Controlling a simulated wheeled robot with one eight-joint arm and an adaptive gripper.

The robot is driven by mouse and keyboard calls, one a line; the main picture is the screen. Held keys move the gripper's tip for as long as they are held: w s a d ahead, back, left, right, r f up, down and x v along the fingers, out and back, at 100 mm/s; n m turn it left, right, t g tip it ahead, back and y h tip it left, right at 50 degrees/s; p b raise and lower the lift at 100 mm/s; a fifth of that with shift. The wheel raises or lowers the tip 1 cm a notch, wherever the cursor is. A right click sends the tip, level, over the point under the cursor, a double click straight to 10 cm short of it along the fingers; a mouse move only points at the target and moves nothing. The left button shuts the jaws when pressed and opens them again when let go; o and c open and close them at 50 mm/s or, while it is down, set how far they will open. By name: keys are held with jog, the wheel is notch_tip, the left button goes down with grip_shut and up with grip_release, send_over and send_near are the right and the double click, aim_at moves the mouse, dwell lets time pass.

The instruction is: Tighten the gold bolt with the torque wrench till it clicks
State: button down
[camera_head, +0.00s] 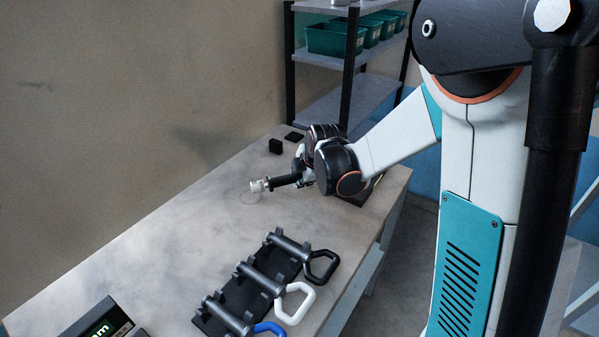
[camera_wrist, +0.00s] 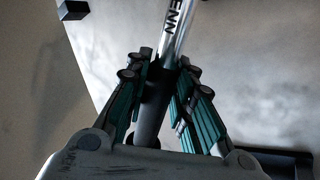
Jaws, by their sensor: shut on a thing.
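My gripper (camera_head: 300,174) is above the far part of the table and is shut on the torque wrench (camera_head: 284,181). The wrench's dark handle points left from the jaws and ends in a pale metal part (camera_head: 258,186). In the wrist view, my gripper (camera_wrist: 164,72) has its teal-sided fingers on both sides of the dark grip. The wrench's silver shaft (camera_wrist: 177,28) with black letters "ENN" runs up out of the picture there. I cannot make out the gold bolt in either view.
A black rack (camera_head: 240,297) holds grey tools with black, white and blue loop handles on the near table (camera_head: 150,240). A box with a green display (camera_head: 103,327) stands at lower left. Small black blocks (camera_head: 275,146) sit near the wall. Shelves with green bins (camera_head: 335,40) stand behind.

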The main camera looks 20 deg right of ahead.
jog(key=s+d+n+g+y, duration=0.1)
jog(key=s+d+n+y, duration=0.2)
jog(key=s+n, duration=0.4)
jog(key=shift+s+d+r+g+y, duration=0.2)
jog(key=shift+s+g+y, duration=0.15)
jog(key=shift+s, duration=0.95)
jog(key=shift+f+b, duration=0.85)
jog(key=shift+f, duration=0.05)
dwell(0.4)
jog(key=c, duration=2)
grip_release()
grip_shut()
